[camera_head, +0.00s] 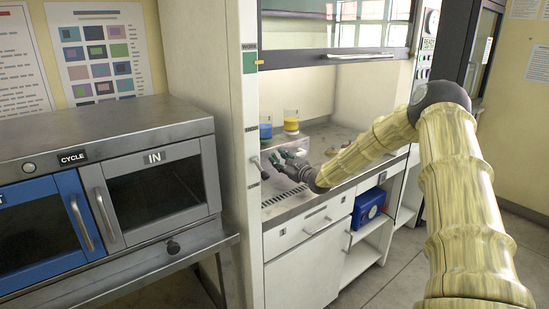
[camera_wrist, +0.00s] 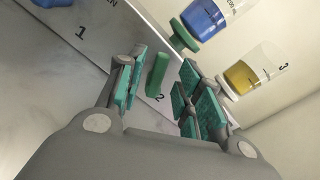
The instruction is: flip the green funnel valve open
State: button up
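A green bar-shaped handle (camera_wrist: 157,75), which looks like the green valve, lies between my open fingers in the wrist view, near a printed "2". My gripper (camera_wrist: 163,62) has teal pads, with a narrow gap on each side of the handle. In the head view my gripper (camera_head: 291,164) is inside the hood, below the blue vessel (camera_head: 266,130). The handle cannot be made out clearly there.
A vessel of yellow liquid (camera_wrist: 245,76) marked "3" stands to the right; it also shows in the head view (camera_head: 291,123). A raised sash (camera_head: 335,57) hangs above. A white post (camera_head: 240,140) bounds the hood's left side. An incubator (camera_head: 110,115) stands further left.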

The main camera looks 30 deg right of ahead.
aim_at(276, 157)
jog(key=shift+w+a, duration=0.2)
jog(key=shift+w, duration=1.5)
grip_shut()
